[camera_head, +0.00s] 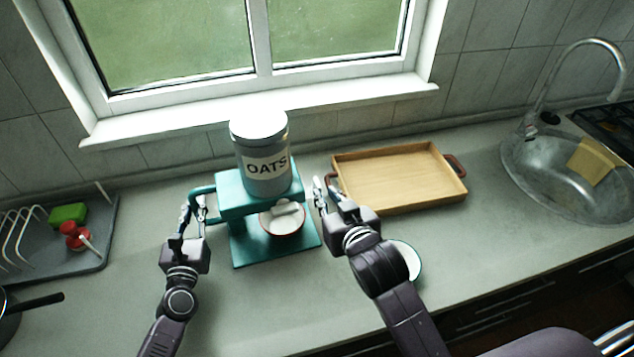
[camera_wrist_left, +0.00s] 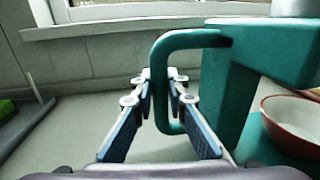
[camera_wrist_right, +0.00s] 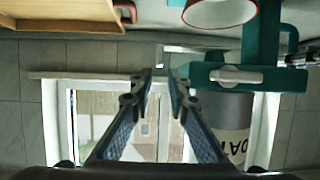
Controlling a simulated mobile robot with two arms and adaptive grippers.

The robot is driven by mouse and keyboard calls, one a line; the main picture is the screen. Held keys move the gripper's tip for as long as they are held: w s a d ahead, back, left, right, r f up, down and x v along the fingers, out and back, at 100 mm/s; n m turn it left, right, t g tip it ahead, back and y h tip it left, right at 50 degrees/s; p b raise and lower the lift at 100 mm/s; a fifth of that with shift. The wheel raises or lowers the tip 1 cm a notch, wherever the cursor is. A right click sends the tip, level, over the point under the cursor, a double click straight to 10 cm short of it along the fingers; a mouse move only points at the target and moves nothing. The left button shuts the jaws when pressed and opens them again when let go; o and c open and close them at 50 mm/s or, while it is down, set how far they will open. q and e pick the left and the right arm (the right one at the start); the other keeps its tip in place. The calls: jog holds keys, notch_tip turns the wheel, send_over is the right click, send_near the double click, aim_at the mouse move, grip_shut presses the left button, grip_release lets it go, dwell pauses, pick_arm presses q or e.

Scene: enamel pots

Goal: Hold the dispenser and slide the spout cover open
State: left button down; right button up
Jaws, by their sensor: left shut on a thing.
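The teal dispenser (camera_head: 234,205) stands on the counter with a grey OATS canister (camera_head: 262,152) on top. My left gripper (camera_head: 195,212) is shut on the dispenser's side handle (camera_wrist_left: 188,38), its fingers on either side of the upright bar. A pale bar (camera_wrist_right: 236,76), seemingly the spout cover, lies across the teal head in the upside-down right wrist view. My right gripper (camera_wrist_right: 163,74) is open and empty beside the end of that head, its fingertips very close to it; contact is unclear. A red-rimmed white bowl (camera_head: 283,231) sits under the spout.
A wooden tray (camera_head: 395,178) lies right of the dispenser. A white dish (camera_head: 411,262) is partly hidden by my right arm. A dish rack (camera_head: 60,268) with a green sponge (camera_head: 68,213) is at left, a sink (camera_head: 560,180) at far right. The window is behind.

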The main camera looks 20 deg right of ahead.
aim_at(319, 185)
jog(key=x, duration=0.8)
jog(key=shift+w+f, duration=0.15)
grip_shut()
